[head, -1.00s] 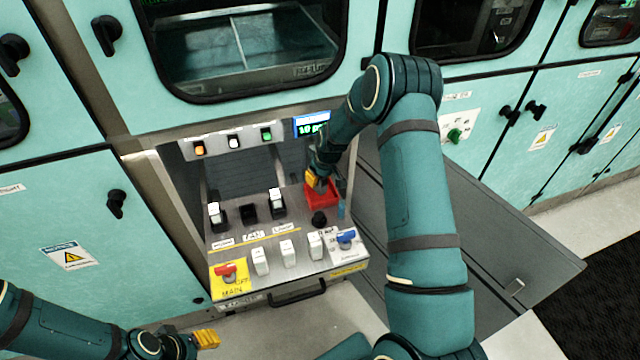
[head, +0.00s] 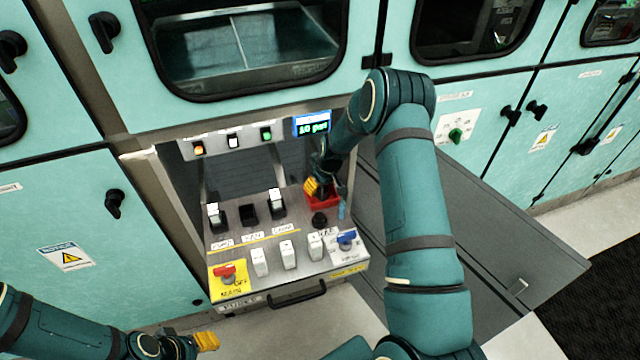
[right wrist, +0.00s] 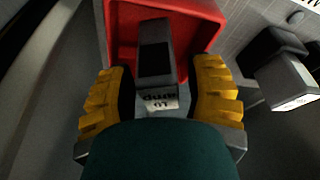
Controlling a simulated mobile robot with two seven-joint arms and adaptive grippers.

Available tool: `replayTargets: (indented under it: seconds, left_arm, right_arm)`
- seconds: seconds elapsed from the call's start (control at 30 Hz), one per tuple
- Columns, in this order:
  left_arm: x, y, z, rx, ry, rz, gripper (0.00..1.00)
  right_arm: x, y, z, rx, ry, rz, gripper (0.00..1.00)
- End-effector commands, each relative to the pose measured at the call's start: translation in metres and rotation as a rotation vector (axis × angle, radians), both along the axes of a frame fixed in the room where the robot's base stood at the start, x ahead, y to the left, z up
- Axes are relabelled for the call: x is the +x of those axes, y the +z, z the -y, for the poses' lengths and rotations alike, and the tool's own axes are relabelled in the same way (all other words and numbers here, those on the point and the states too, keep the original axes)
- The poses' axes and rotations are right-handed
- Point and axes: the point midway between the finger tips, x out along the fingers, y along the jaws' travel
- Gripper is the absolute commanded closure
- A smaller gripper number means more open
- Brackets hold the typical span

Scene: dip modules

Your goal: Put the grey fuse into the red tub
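The grey fuse (right wrist: 154,55) has a dark patch and a white label reading 10 amp upside down. In the right wrist view it is between my right gripper's yellow fingers (right wrist: 160,98), with a gap on each side, so the gripper looks open. The fuse overlaps the inside of the red tub (right wrist: 120,30); whether it rests on the floor or leans on the wall I cannot tell. In the head view my right gripper (head: 312,188) is at the red tub (head: 323,202) and hides the fuse. My left gripper (head: 206,341) is low at the left, away from the panel.
The panel holds white-topped modules (head: 218,216) and (head: 277,203), a dark socket (head: 248,214) between them, a black knob (head: 319,219) and a small blue item (head: 341,210) near the tub. A display (head: 312,124) is behind.

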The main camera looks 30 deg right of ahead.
Motion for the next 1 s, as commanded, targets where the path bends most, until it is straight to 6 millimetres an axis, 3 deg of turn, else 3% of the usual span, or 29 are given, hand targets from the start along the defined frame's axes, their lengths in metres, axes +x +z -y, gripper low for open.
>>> replayTargets:
  seconds: [0.37,0.8,1.0]
  left_arm:
    - [-0.001,0.005,0.0,0.0,-0.001,-0.002,0.54]
    - [0.0,0.018,0.0,0.0,0.002,0.0,0.54]
    - [0.001,0.02,0.0,0.001,0.004,0.003,0.54]
  right_arm:
    - [-0.001,0.009,0.0,-0.001,0.0,0.001,0.49]
    - [-0.026,0.091,0.004,-0.001,0.0,0.002,0.49]
    - [-0.033,0.113,0.005,0.0,0.0,0.0,0.49]
